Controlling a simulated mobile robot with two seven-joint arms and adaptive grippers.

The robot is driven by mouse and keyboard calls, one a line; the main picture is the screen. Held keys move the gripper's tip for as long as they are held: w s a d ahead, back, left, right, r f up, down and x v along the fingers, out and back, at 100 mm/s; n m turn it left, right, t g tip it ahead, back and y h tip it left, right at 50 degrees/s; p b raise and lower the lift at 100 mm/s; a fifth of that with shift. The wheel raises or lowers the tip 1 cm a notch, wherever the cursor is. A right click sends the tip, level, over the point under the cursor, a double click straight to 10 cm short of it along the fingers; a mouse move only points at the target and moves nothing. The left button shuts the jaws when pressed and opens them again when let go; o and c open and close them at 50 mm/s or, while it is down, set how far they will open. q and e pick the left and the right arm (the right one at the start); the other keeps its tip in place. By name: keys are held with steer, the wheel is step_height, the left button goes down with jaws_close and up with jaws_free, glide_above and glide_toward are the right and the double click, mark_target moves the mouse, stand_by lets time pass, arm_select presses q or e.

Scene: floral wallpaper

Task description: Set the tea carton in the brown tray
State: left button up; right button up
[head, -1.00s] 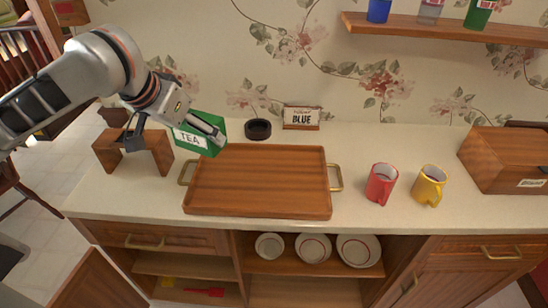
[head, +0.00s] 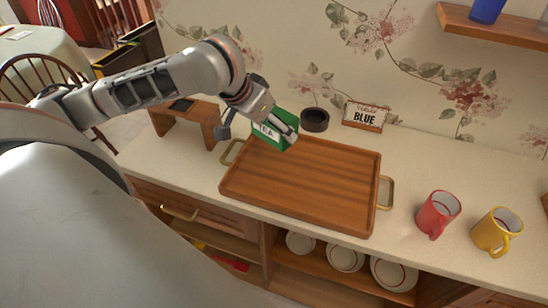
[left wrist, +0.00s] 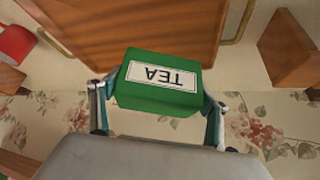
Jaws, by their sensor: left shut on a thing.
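The green tea carton (head: 287,143) is held by my left gripper (head: 264,128), which is shut on it. In the head view the carton is at the back left corner of the brown tray (head: 300,180) and hides that corner. Its height above the tray is hard to tell. In the left wrist view the carton (left wrist: 160,98) sits between the two fingers, with its white TEA label upside down and the tray (left wrist: 150,30) beyond it. The tray lies empty on the counter, with a brass handle at each end. My right gripper is not in view.
A small wooden stand (head: 188,119) is left of the tray. A red mug (head: 437,214) and a yellow mug (head: 496,232) are on the right. A wooden shelf (head: 500,30) hangs above.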

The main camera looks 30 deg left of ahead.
arm_select(q)
step_height(320, 180, down, 8)
steer(key=shift+f, duration=1.85)
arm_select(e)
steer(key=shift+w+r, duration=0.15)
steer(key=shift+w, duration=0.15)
arm_select(q)
steer(key=shift+f, duration=0.1)
steer(key=o, duration=1.2)
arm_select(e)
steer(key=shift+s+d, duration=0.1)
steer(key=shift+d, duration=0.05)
